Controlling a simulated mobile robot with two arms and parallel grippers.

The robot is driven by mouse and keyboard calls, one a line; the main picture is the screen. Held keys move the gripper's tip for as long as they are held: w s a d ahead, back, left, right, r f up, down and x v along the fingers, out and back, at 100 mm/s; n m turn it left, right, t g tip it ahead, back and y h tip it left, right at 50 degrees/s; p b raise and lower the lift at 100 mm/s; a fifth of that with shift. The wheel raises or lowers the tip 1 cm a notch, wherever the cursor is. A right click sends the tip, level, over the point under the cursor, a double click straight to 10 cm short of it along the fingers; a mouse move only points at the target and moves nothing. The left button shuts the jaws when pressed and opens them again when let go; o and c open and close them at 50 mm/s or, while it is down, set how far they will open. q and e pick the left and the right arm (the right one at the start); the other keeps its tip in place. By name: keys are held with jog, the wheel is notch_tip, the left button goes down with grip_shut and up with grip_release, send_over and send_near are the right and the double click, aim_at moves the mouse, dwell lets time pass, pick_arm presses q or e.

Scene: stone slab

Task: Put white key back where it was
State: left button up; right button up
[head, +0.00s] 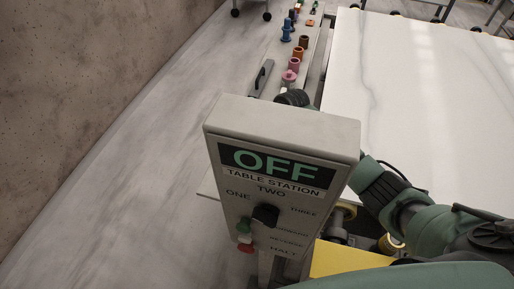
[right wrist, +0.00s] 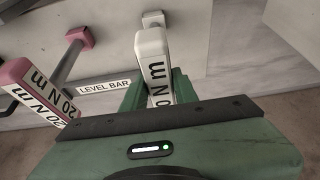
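In the right wrist view a white key (right wrist: 153,62) with black "N m" lettering stands between the green fingers of my right gripper (right wrist: 157,92). The fingers sit close against both its sides, and its lower end is hidden by the gripper body. In the head view my right arm comes in from the right and passes behind the grey control box, so the gripper and white key are hidden there. My left gripper is in neither view.
The control box (head: 284,130) reads "OFF, TABLE STATION" and blocks the middle. A pink-ended key marked "20 N m" (right wrist: 38,90) is left of the gripper. A "LEVEL BAR" label (right wrist: 104,86) is nearby. Coloured pieces (head: 294,65) line the ledge beside the white slab (head: 420,90).

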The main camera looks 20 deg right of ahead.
jog(key=o, duration=0.3)
jog(key=shift+r, duration=0.15)
jog(key=b+v, duration=0.1)
jog(key=v, duration=1.1)
jog(key=shift+b, duration=0.4)
